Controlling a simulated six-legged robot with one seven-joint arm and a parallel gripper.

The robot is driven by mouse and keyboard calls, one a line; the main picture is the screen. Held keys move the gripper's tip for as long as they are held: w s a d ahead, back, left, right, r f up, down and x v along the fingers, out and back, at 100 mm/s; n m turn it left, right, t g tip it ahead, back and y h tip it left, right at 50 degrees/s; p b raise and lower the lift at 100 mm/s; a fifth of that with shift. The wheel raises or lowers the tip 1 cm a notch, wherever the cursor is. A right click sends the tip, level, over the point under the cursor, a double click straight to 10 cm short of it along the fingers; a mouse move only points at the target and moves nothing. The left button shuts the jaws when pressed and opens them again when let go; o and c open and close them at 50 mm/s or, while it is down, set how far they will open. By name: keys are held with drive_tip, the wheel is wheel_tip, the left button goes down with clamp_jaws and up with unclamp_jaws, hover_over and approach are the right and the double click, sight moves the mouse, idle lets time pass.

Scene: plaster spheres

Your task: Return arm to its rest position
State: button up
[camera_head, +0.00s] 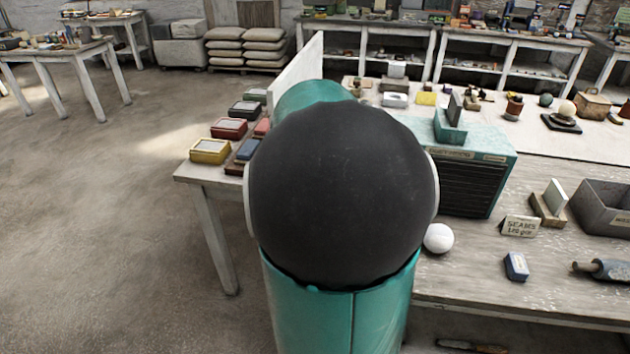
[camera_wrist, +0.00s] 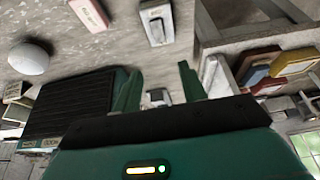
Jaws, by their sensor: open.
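My teal and black arm fills the middle of the head view and hides part of the workbench. My gripper (camera_wrist: 157,72) shows in the wrist view with its two green fingers apart and nothing held between them. The gripper does not show in the head view. A white plaster sphere (camera_head: 438,238) rests on the bench just right of my arm. It also shows at the upper left of the wrist view (camera_wrist: 28,58), apart from the fingers. The wrist view is turned roughly upside down.
On the wooden workbench (camera_head: 470,284) stand a teal slatted cabinet (camera_head: 474,183), a "SEAMS" sign (camera_head: 520,226), a small blue block (camera_head: 516,266) and a grey bin (camera_head: 605,207). Several coloured boxes, one yellow (camera_head: 210,151), line the left edge. Open floor (camera_head: 95,230) lies left.

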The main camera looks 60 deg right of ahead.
idle(0.4)
drive_tip(key=w+a+r+n+t+y, duration=0.1)
drive_tip(key=w+a+n, duration=0.1)
drive_tip(key=a, duration=0.4)
drive_tip(key=w+a+r+n+t+y, duration=0.1)
drive_tip(key=w+a+n, duration=0.1)
drive_tip(key=a, duration=0.5)
drive_tip(key=s+a+r+n+t+y, duration=0.1)
drive_tip(key=s+a+n, duration=0.3)
drive_tip(key=a, duration=0.8)
drive_tip(key=s+a+r+n+y, duration=0.1)
drive_tip(key=s+a+r+n, duration=0.2)
drive_tip(key=a, duration=1)
drive_tip(key=shift+s+a+r+n+t, duration=0.2)
drive_tip(key=shift+s+n+t, duration=0.25)
drive_tip(key=shift+n, duration=0.75)
drive_tip(key=shift+c, duration=0.6)
drive_tip(key=shift+d, duration=0.1)
